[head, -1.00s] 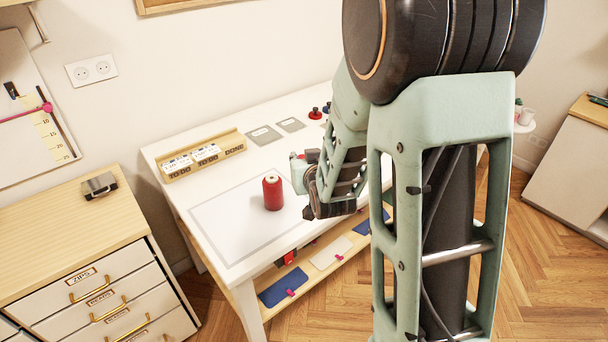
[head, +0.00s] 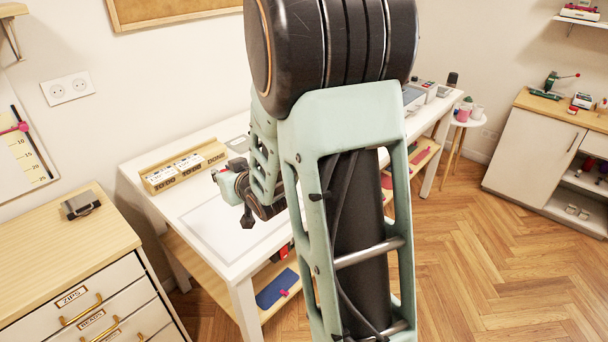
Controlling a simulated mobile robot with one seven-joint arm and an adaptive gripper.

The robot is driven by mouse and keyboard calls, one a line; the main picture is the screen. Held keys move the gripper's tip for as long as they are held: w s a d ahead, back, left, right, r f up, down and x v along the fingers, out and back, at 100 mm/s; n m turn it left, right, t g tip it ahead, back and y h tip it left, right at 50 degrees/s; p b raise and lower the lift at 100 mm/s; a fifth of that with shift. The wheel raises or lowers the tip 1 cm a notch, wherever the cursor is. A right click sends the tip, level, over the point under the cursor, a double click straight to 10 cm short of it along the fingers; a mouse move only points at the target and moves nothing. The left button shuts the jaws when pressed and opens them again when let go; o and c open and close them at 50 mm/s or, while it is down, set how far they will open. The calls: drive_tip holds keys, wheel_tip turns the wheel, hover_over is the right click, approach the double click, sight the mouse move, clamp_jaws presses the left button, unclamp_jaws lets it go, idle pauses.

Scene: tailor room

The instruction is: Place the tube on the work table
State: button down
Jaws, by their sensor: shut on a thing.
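The white work table (head: 208,253) stands left of centre, with a thin grey rectangle outlined on its top. My gripper (head: 238,190) is over the table, beside that outline, seen small and partly hidden by my own arm. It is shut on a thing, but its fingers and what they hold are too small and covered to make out. I cannot pick out the tube for certain. The red spool seen earlier on the outlined area does not show now; that part of the table is behind my gripper and arm.
A wooden tray marked TO DO and DONE (head: 183,166) sits at the table's back left. A drawer cabinet (head: 100,250) stands close at the left. Under the table is a shelf with a blue piece (head: 277,288). Parquet floor is free at right, before a white cabinet (head: 535,150).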

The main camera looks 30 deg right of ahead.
drive_tip(key=s+d+f+n+y+b, duration=0.15)
drive_tip(key=d+f+b, duration=0.3)
drive_tip(key=d, duration=0.45)
drive_tip(key=shift+n+y, duration=0.25)
drive_tip(key=shift+y, duration=0.1)
drive_tip(key=a+f+b, duration=0.1)
drive_tip(key=a+f, duration=0.2)
drive_tip(key=a, duration=0.1)
drive_tip(key=w+a+f+b, duration=0.1)
drive_tip(key=a+f, duration=0.1)
drive_tip(key=a, duration=0.2)
drive_tip(key=w+a+f+b, duration=0.1)
drive_tip(key=a+f, duration=0.2)
drive_tip(key=a, duration=0.1)
drive_tip(key=shift+w+f, duration=0.2)
drive_tip(key=shift+f, duration=0.15)
drive_tip(key=shift+a+f, duration=0.1)
drive_tip(key=shift+f, duration=0.15)
drive_tip(key=f, duration=0.3)
drive_tip(key=shift+w+a, duration=0.1)
drive_tip(key=shift+a, duration=0.15)
drive_tip(key=shift+f, duration=0.3)
